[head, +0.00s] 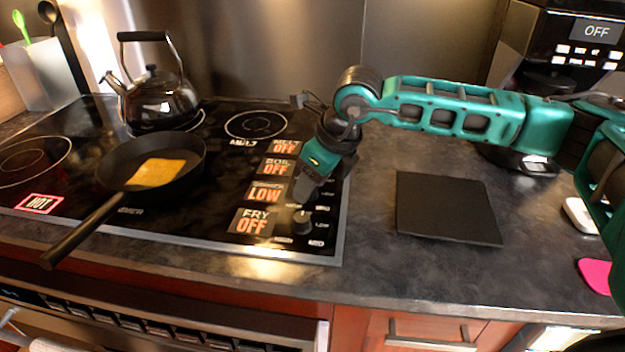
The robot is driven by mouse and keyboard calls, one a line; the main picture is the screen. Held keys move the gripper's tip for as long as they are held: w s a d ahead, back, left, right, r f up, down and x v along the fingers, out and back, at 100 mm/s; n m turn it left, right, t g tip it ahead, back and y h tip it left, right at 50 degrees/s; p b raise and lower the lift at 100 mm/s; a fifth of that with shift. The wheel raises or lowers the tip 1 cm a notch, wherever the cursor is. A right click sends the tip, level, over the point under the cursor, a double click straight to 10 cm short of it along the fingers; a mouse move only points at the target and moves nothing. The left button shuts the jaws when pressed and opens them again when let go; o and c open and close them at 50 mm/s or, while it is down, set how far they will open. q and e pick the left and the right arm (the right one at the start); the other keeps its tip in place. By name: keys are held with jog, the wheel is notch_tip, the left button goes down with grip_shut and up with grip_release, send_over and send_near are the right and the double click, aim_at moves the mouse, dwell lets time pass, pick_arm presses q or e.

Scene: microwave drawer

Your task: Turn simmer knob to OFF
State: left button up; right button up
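The simmer display (265,193) on the black cooktop reads LOW in orange. The displays above and below it, including the fry display (251,223), read OFF. My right gripper (304,191) points down at the cooktop just right of the simmer display. It covers the place where the simmer knob would sit, so the knob is hidden. Whether its fingers are open or closed on the knob cannot be made out. The black fry knob (302,222) stands just below the fingertips. My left gripper is not in view.
A black pan (190,170) holding a yellow slice sits on the left burners, its handle over the front edge. A kettle (158,100) stands behind it. A HOT sign (39,204) glows at front left. A dark square board (447,208) lies on the counter at right.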

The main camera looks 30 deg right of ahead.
grip_shut()
jog(key=shift+n, duration=0.4)
jog(key=shift+d+n+g+y+b, duration=0.1)
jog(key=shift+n+g+y+b, duration=0.3)
jog(key=shift+n, duration=0.5)
jog(key=n, duration=0.2)
jog(key=n+g+y+b, duration=0.1)
jog(key=n, duration=0.1)
jog(key=shift+w+n, duration=0.2)
jog(key=shift+n, duration=0.1)
jog(key=n+g, duration=0.1)
jog(key=n, duration=0.2)
jog(key=n+g, duration=0.1)
jog(key=n, duration=0.2)
jog(key=shift+w+r+n+g+y+b, duration=0.1)
jog(key=shift+w+n+g+y+b, duration=0.05)
jog(key=shift+n+g+y+b, duration=0.2)
jog(key=shift+o, duration=1.1)
grip_release()
